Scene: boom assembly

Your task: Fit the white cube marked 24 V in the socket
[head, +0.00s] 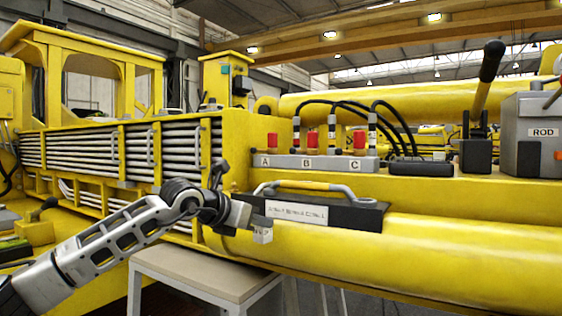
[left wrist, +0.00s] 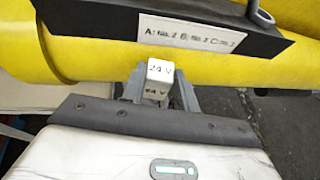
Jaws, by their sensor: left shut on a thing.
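The white cube (head: 263,236) marked 24 V is held at the tip of my left gripper (head: 259,226), in front of the yellow boom tube. In the left wrist view the cube (left wrist: 159,72) sits between the two grey fingers, and "24 V" shows on two of its faces. My left gripper is shut on it. The cube appears in front of the tube, below the dark panel with a white label plate (head: 297,212). I cannot make out a socket in either view. My right gripper is not in view.
A grey block (head: 310,162) marked A, B and C with red parts and black hoses stands on the yellow ledge. A lever (head: 487,75) and a ROD box (head: 540,133) are at right. A pale table (head: 200,271) stands below.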

